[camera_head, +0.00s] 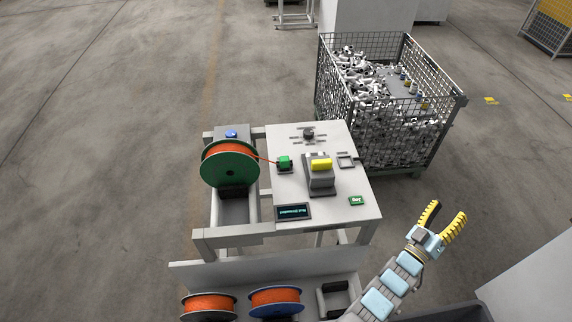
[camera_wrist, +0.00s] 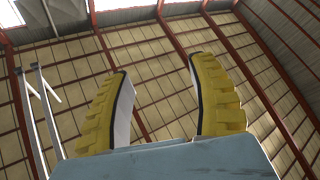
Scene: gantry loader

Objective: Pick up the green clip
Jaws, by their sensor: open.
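Two small green things are on the white machine table (camera_head: 340,214) in the head view. A green block (camera_head: 284,162) sits left of centre, at the end of an orange strand from the spool. A flat green piece with pale markings (camera_head: 356,200) lies near the table's front right edge. I cannot tell which is the green clip. My gripper (camera_head: 449,210) is open and empty, raised to the right of the table and apart from both. The wrist view shows its two yellow fingers (camera_wrist: 160,100) spread, with nothing between them.
An orange spool with a green flange (camera_head: 229,168) stands left of the table top. A grey device with a yellow block (camera_head: 321,165) is mid-table. A dark display (camera_head: 293,212) is at the front. A wire crate (camera_head: 440,110) of pale parts stands behind; more spools (camera_head: 276,301) are below.

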